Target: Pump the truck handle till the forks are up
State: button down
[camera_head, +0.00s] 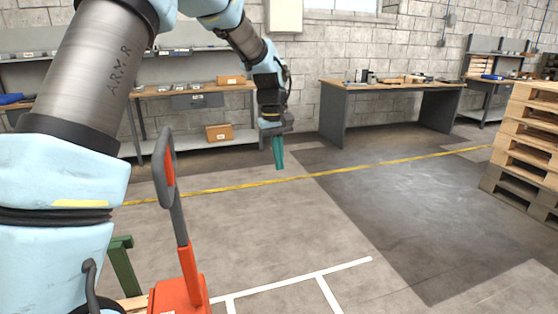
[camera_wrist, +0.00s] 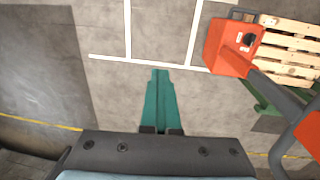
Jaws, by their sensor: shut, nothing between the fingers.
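The truck handle (camera_head: 178,215) stands up from the orange pallet truck (camera_head: 182,295) at the lower left of the head view, leaning slightly, with a looped grip at its top. In the wrist view the orange truck body (camera_wrist: 230,50) is at the upper right and the dark handle (camera_wrist: 280,98) runs toward the right edge. My gripper (camera_head: 279,168) has teal fingers, is shut and empty, and points down in the air to the right of the handle. It also shows in the wrist view (camera_wrist: 160,72), apart from the truck. The forks are hidden, so their height cannot be told.
A wooden pallet (camera_wrist: 290,50) lies behind the truck body in the wrist view. White floor lines (camera_head: 290,283) and a yellow line (camera_head: 240,187) mark the floor. Workbenches (camera_head: 395,88) stand along the wall, and stacked pallets (camera_head: 525,140) at the right. The middle floor is clear.

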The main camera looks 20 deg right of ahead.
jog(key=c, duration=1.5)
grip_release()
jog(key=shift+c, duration=0.2)
jog(key=o, duration=1)
jog(key=shift+c, duration=0.2)
notch_tip(320, 180, up, 11)
jog(key=a+b, duration=0.1)
jog(key=shift+a+f, duration=0.1)
jog(key=shift+f, duration=0.05)
